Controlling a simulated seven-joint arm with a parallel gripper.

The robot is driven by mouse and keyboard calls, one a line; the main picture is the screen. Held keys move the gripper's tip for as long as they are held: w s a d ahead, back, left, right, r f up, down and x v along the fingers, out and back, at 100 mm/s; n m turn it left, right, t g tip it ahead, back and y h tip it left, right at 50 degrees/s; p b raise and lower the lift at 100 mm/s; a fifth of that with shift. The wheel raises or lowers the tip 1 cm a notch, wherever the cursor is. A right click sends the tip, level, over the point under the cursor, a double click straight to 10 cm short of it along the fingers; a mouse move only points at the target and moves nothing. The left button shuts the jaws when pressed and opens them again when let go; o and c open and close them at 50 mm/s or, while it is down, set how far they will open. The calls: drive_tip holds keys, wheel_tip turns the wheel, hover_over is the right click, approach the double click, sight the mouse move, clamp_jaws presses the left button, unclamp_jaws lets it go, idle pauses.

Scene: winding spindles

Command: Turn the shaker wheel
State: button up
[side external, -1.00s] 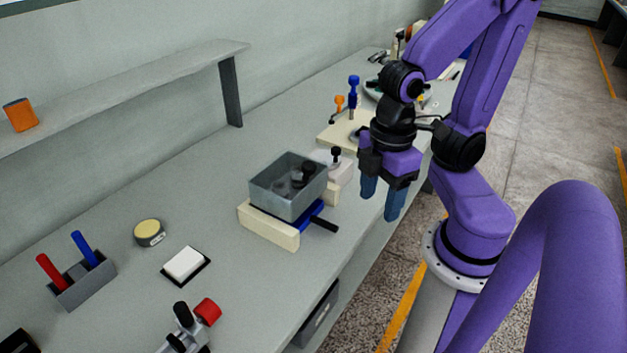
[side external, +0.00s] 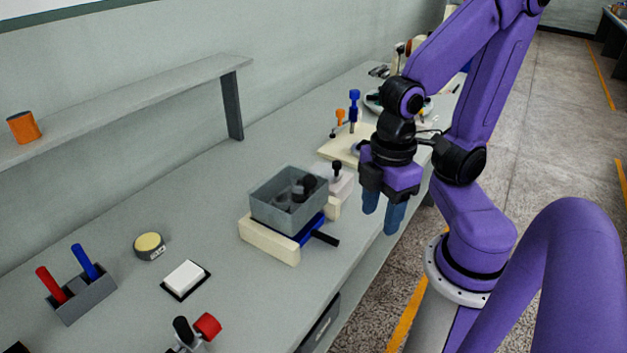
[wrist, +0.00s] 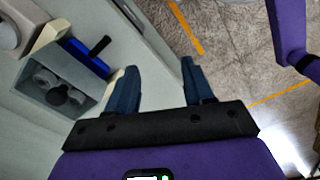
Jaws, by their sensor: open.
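A grey open box (side external: 274,209) holding dark pieces sits on a cream base (side external: 265,240) with a blue slide (side external: 307,231) and a black rod (side external: 325,239). Just behind it is a pale wheel-like part (side external: 341,186) with an upright black knob (side external: 337,167). In the wrist view the box (wrist: 82,77) is at the left, with a round pale part (wrist: 12,30) in the upper left corner. My gripper (side external: 381,220) is open and empty, fingers down, right of the box near the bench edge, touching nothing. Its fingers also show in the wrist view (wrist: 158,70).
A board (side external: 345,146) with orange and blue knobs stands farther back. A white switch (side external: 184,277), a round yellow-topped piece (side external: 149,246) and a holder with red and blue handles (side external: 86,299) are at the front left. A shelf (side external: 120,107) runs along the wall.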

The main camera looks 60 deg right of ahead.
drive_tip(key=w+d+r+g, duration=0.1)
drive_tip(key=w+d+r, duration=0.15)
drive_tip(key=w, duration=0.65)
wheel_tip(320, 180, up, 2)
drive_tip(key=n+y, duration=0.1)
drive_tip(key=y, duration=0.2)
hover_over(337, 162)
drive_tip(key=s+a, duration=0.2)
drive_tip(key=a, duration=0.3)
drive_tip(key=d+r+n+t, duration=0.1)
drive_tip(key=d+r+t, duration=0.1)
drive_tip(key=d, duration=0.9)
drive_tip(key=shift+y, duration=0.4)
drive_tip(key=x, duration=1.7)
drive_tip(key=shift+w+f, duration=0.15)
drive_tip(key=shift+f, duration=0.2)
clamp_jaws()
